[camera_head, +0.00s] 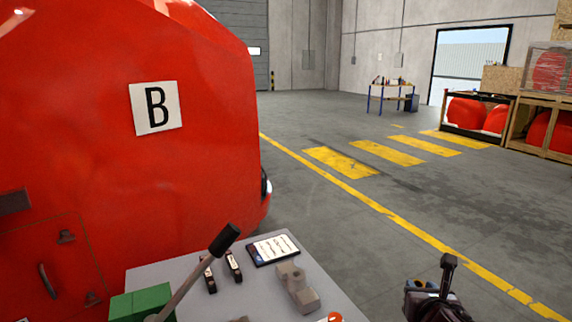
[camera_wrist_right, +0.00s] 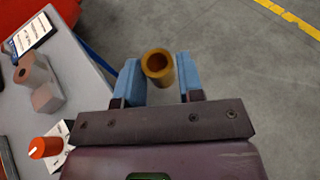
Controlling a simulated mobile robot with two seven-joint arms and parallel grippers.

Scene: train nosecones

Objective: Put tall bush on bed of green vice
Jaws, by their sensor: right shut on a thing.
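A brass-coloured hollow bush (camera_wrist_right: 158,66) is held upright between the blue fingers of my right gripper (camera_wrist_right: 159,76) in the right wrist view, its open bore facing the camera. I cannot judge its full height. In the head view my right gripper (camera_head: 437,296) is at the bottom right, off the table's right edge and over the floor. The bush is not clear there. The green vice (camera_head: 142,303) is at the bottom left of the head view, on the grey table; its bed is mostly cut off by the frame. My left gripper is out of view.
The grey table (camera_head: 333,299) carries a black-handled lever (camera_head: 225,240), a tablet (camera_head: 273,249), small dark tools (camera_head: 233,265), a grey block (camera_head: 296,286) and an orange knob (camera_wrist_right: 45,147). A large red nosecone (camera_head: 120,150) stands behind. The floor at right is free.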

